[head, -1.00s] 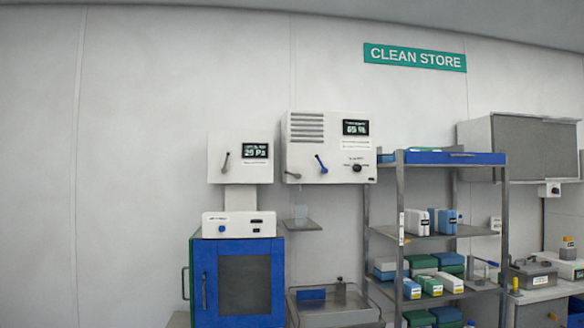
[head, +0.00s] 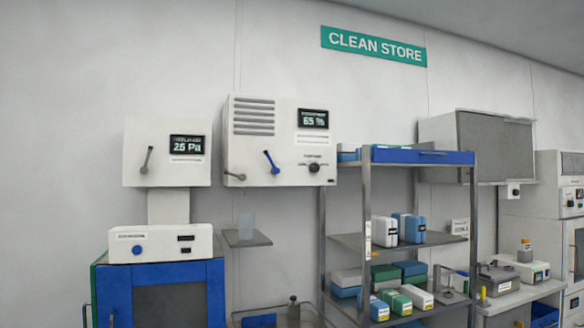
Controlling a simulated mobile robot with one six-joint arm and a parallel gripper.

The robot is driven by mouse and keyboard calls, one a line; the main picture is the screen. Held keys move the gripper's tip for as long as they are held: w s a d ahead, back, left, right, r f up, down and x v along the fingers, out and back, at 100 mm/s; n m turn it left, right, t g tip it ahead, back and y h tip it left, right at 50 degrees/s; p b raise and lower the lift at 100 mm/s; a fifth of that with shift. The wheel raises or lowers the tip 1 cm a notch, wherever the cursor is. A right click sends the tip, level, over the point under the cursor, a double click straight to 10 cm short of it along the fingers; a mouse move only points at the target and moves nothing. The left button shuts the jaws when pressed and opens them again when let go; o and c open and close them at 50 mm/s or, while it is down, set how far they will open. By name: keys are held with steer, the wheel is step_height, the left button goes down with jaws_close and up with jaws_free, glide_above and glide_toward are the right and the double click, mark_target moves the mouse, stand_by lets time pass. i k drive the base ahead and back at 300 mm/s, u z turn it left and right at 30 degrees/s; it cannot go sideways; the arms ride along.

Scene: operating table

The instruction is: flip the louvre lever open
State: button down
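A white wall unit (head: 290,150) with grey louvre slats (head: 254,117) hangs at the centre of the head view. A blue lever (head: 271,162) on its front leans with its upper end to the left. A short grey lever (head: 235,176) lies nearly level at its lower left corner. The frames do not label which of these is the louvre lever. The unit also has a lit display (head: 313,118) and a dark round knob (head: 314,168). My gripper is not in view.
Below stand a blue cabinet (head: 101,290), a small shelf (head: 250,242) and a tray. A metal rack (head: 366,205) holding boxes stands close on the right.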

mark_target(275, 170)
steer(key=z, duration=0.1)
steer(key=i, duration=1.45)
steer(key=u, duration=0.65)
steer(key=k, duration=0.9)
steer(key=u, duration=0.15)
steer(key=i, duration=0.95)
steer(key=z, duration=0.1)
